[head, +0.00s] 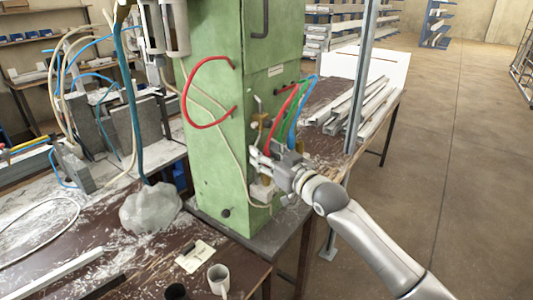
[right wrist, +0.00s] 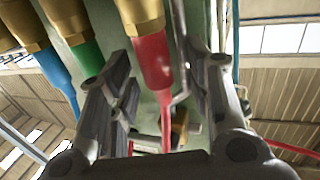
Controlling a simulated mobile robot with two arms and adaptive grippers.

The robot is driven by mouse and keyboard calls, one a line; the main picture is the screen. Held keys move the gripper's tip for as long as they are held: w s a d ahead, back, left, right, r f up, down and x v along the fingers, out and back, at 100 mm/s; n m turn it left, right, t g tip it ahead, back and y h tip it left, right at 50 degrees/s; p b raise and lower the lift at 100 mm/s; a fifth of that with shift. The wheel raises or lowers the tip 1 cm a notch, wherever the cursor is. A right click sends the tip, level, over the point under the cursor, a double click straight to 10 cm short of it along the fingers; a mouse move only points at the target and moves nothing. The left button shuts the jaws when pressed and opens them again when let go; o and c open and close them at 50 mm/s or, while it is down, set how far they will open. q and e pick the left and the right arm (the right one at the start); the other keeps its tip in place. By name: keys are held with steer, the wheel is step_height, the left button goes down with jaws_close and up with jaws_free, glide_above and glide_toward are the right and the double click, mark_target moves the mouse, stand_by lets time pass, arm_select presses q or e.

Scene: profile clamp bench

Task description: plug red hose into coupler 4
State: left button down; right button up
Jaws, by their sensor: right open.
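My right gripper (head: 270,163) is at the side of the green machine column (head: 215,110), by the hose couplers. In the right wrist view my right gripper (right wrist: 158,105) is open, its fingers apart on either side of the red hose (right wrist: 152,62). The red hose's thick end meets a brass coupler (right wrist: 140,14); I cannot tell how firmly it is seated. The red hose also shows in the head view (head: 282,115), arching beside the green and blue hoses. No coupler number is readable. My left gripper is out of view.
A green hose (right wrist: 86,52) and a blue hose (right wrist: 58,82) hang from brass couplers beside the red one. Another red hose (head: 190,78) loops on the column's front. A metal post (head: 361,75) stands right of the column. A white mug (head: 218,279) stands in front.

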jaws_close()
stand_by(0.4)
steer(key=shift+r+p, duration=0.45)
steer(key=shift+r, duration=0.2)
stand_by(0.5)
steer(key=shift+s+r, duration=0.1)
steer(key=shift+r+p, duration=0.25)
steer(key=shift+p, duration=0.1)
steer(key=shift+r+p, duration=0.85)
steer(key=shift+r, duration=0.2)
steer(key=shift+d, duration=0.1)
